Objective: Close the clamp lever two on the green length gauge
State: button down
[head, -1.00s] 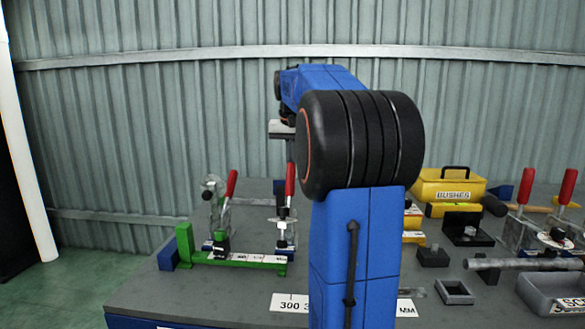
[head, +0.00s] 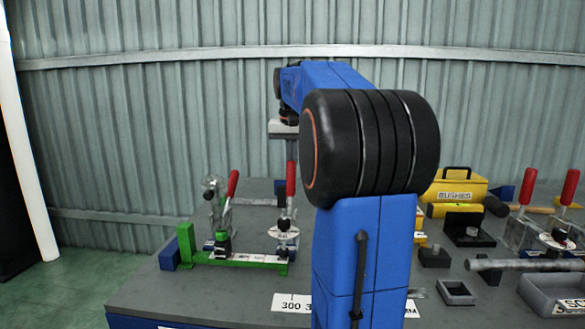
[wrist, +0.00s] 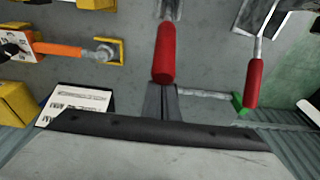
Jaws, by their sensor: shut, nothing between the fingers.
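The green length gauge (head: 240,262) lies on the bench at left, a green bar with an upright end block and pale labels. Two toggle clamps stand at it with raised red levers: the left lever (head: 232,183) and the right lever (head: 290,178). My gripper (head: 291,158) points down right over the right lever. In the wrist view the shut fingers (wrist: 161,90) are at the end of that red lever (wrist: 165,52), touching or nearly so; I cannot tell which. The other red lever (wrist: 254,83) hangs to the right. No clamp number is readable.
A yellow bushes box (head: 455,188), more red-levered clamps (head: 527,186), a grey rod (head: 520,263) and small dark trays (head: 456,292) fill the bench's right side. My arm hides the bench's middle. A corrugated wall stands behind.

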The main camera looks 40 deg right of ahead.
aim_at(291, 164)
jog(key=shift+s+a+r, duration=0.35)
jog(key=shift+s+a, duration=0.3)
jog(key=shift+a, duration=0.2)
jog(key=shift+s, duration=0.1)
jog(key=shift+s+a+r, duration=0.15)
jog(key=shift+s+a, duration=0.5)
jog(key=shift+a, duration=0.15)
jog(key=shift+r, duration=4.05)
